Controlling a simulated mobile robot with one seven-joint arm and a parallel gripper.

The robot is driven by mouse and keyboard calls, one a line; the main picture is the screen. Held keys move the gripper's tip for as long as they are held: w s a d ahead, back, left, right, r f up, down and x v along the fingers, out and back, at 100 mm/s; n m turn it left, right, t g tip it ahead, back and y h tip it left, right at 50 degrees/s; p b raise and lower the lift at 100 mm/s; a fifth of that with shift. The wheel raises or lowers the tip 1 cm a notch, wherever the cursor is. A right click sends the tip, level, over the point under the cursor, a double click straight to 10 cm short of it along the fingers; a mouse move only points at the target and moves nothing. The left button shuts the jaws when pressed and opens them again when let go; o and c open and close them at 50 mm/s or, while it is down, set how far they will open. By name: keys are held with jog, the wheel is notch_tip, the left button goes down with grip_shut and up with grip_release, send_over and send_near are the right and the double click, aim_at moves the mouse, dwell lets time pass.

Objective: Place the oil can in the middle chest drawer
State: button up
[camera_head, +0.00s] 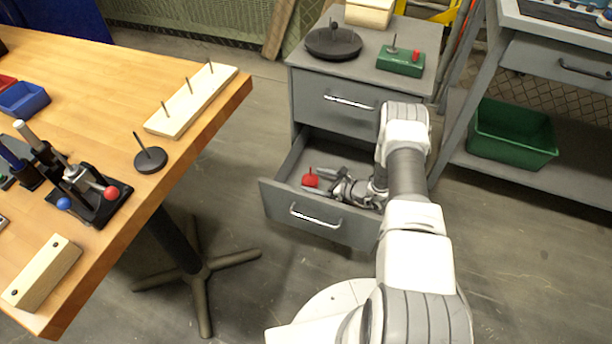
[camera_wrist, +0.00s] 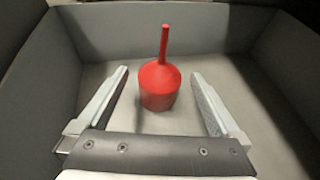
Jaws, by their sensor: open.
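The red oil can (camera_head: 310,179), with its thin upright spout, stands upright on the floor of the open middle chest drawer (camera_head: 318,220). In the wrist view the oil can (camera_wrist: 159,84) is between and slightly beyond the two fingers, with a gap on both sides. My gripper (camera_head: 318,190) is open and reaches low into the drawer. In the wrist view my gripper (camera_wrist: 160,92) shows its two fingers apart and holding nothing. The drawer's walls (camera_wrist: 40,70) surround the can in that view.
The grey chest (camera_head: 335,85) has a closed upper drawer and carries a dark round base and a green block (camera_head: 401,61). A wooden workbench (camera_head: 90,100) is at the left. A green bin (camera_head: 511,133) sits on a shelf at the right.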

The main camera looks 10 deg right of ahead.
jog(key=p+v, duration=0.1)
jog(key=v, duration=0.5)
jog(key=shift+s+d+r, duration=0.15)
jog(key=shift+r, duration=0.05)
jog(key=s+a+r+n+g, duration=0.1)
jog(key=a+r+n+g, duration=0.3)
jog(key=r, duration=0.7)
jog(key=s+a+r+n+g, duration=0.1)
jog(key=a+r+n, duration=0.3)
jog(key=r, duration=0.6)
jog(key=s+a+r+n+g, duration=0.1)
jog(key=a+r+n+g, duration=0.1)
jog(key=r+n, duration=0.65)
jog(key=s+a+r+n+g+h, duration=0.1)
jog(key=s+a+r+n+h, duration=0.2)
jog(key=s+r, duration=0.85)
jog(key=s+d+r+n+t+h, duration=0.2)
jog(key=s+d+r+n+h, duration=0.1)
jog(key=s, duration=0.3)
jog(key=s+d+r+n+t+h, duration=0.1)
jog(key=s+d+r+n+h, duration=0.2)
jog(key=s+r+n, duration=0.2)
jog(key=shift+s+r+t, duration=0.4)
jog(key=shift+s+r, duration=0.4)
jog(key=shift+s, duration=0.35)
jog(key=shift+a+p, duration=0.1)
jog(key=shift+p, duration=0.2)
